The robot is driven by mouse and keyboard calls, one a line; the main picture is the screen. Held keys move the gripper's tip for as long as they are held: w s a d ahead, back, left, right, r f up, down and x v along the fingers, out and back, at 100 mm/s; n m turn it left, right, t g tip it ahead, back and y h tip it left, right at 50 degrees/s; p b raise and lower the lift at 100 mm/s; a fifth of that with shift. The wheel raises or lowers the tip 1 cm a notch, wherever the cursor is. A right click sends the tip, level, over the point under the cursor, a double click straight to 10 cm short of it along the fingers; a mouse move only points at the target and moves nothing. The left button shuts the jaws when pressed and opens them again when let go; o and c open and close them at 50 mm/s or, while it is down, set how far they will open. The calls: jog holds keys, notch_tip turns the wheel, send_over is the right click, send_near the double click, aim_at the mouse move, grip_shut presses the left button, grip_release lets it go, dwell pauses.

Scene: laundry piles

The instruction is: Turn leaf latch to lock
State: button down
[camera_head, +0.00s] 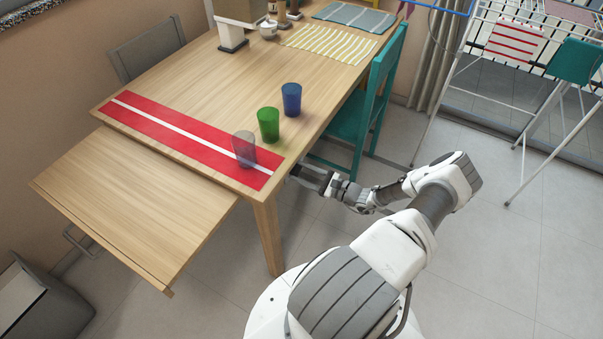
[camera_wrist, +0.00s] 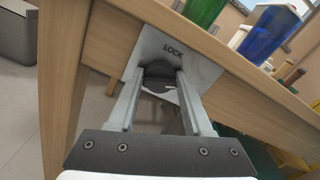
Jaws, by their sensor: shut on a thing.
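The leaf latch shows in the wrist view as a metal plate (camera_wrist: 200,62) marked LOCK on the table's wooden side, with a dark knob (camera_wrist: 160,69) below the word. My gripper (camera_wrist: 161,82) is shut on the latch knob, one finger on each side of it. The fingertips hide part of the knob, so its exact turn angle is hard to tell. In the head view my gripper (camera_head: 301,174) is at the table's right side, just under the top near the front corner. The table leaf (camera_head: 125,205) sticks out at the front left, lower than the top.
On the table (camera_head: 200,85) stand a clear glass (camera_head: 244,150), a green glass (camera_head: 268,125) and a blue glass (camera_head: 291,99) near the edge above my gripper. A red runner (camera_head: 150,122) lies along the front. A teal chair (camera_head: 372,105) stands at the right side.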

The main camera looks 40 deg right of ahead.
jog(key=n, duration=0.6)
jog(key=n+b, duration=0.1)
jog(key=n, duration=0.6)
jog(key=shift+a+f, duration=0.15)
jog(key=shift+f, duration=0.05)
jog(key=shift+n, duration=0.3)
jog(key=shift+c, duration=1.6)
grip_release()
jog(key=shift+s, duration=0.1)
jog(key=v, duration=1.7)
jog(key=shift+s+b, duration=0.2)
jog(key=shift+b, duration=0.15)
